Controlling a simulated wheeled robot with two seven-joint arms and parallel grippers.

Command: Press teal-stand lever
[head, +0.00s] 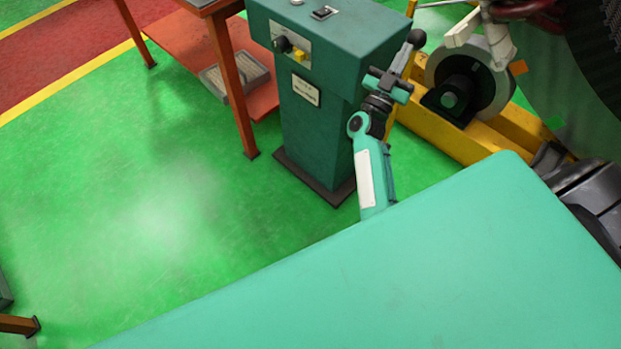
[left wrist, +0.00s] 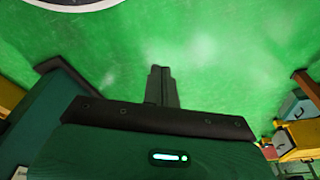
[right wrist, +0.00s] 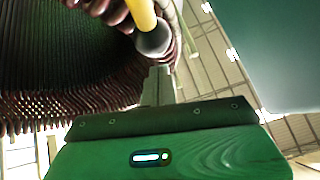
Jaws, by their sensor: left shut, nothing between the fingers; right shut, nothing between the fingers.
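The teal stand (head: 322,120) stands on the green floor in the upper middle of the head view. A yellow lever with a dark ball knob (head: 416,38) shows at the stand's upper right. In the right wrist view the knob (right wrist: 153,40) hangs at the end of the yellow bar, just beyond my right fingertips. My right gripper (head: 404,58) is shut and empty, pointing up at the knob; I cannot tell whether they touch. In the right wrist view its fingers (right wrist: 160,76) are together. My left gripper (left wrist: 160,72) is shut and empty over green floor.
A yellow frame with a grey roller (head: 470,85) stands right of the stand, close to my right arm. A large dark ribbed winding (right wrist: 60,60) fills the right wrist view's upper left. An orange table (head: 228,75) stands left of the stand.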

